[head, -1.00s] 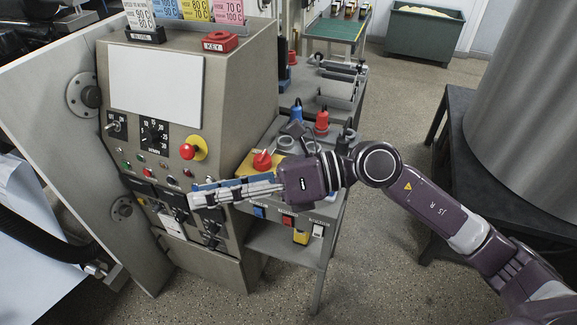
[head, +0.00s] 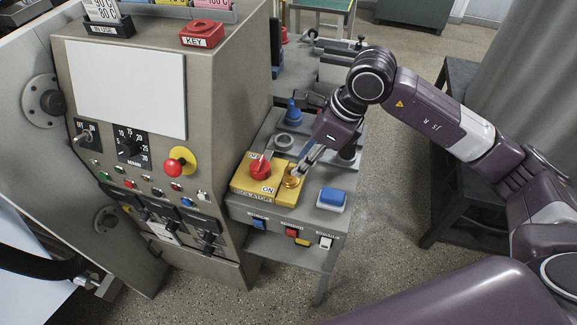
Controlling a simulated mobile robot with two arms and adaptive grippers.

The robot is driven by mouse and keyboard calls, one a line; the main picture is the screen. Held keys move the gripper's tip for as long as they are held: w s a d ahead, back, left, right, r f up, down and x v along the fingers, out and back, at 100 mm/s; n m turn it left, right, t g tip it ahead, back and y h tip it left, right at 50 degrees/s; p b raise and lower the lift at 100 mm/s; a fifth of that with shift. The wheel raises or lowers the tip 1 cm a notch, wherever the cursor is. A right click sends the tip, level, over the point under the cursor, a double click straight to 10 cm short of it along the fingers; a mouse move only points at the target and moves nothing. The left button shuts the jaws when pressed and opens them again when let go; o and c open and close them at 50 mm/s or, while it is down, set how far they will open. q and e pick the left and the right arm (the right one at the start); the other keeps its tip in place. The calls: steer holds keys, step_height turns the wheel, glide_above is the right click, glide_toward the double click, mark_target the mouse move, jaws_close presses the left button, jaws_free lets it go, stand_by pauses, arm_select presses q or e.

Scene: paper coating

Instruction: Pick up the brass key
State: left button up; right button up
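A small round brass piece (head: 291,182), seemingly the brass key, sits at the right side of the yellow isolator box (head: 262,192). The box carries a red rotary knob (head: 260,167) and an "ON" label. My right gripper (head: 299,170) points down and left, its fingertips right at or just above the brass piece. I cannot tell whether they touch it or how far apart they are. My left gripper is not in view. A red box labelled "KEY" (head: 202,35) stands on top of the machine cabinet.
The grey control cabinet (head: 125,90) with a red stop button (head: 174,168) stands to the left. On the side bench are a blue button (head: 331,199) and blue (head: 293,112) and grey parts.

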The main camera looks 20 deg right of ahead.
mark_target(292, 167)
steer(key=shift+w+a+f+p, duration=0.25)
steer(key=shift+a+f+p, duration=0.2)
steer(key=shift+f, duration=0.2)
steer(key=shift+w+a+f+p, duration=0.25)
steer(key=shift+a+f+p, duration=0.1)
steer(key=shift+f+p, duration=0.2)
steer(key=x, duration=0.2)
steer(key=shift+w+f, duration=0.25)
steer(key=shift+w, duration=0.05)
steer(key=shift+a+f, duration=0.1)
steer(key=shift+f, duration=0.15)
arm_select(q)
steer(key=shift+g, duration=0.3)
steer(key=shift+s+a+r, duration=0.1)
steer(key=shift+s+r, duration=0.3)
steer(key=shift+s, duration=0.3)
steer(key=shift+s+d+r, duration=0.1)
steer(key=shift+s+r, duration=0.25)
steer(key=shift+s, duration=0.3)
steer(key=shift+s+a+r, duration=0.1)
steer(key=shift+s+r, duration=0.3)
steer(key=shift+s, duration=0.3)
arm_select(e)
jaws_close()
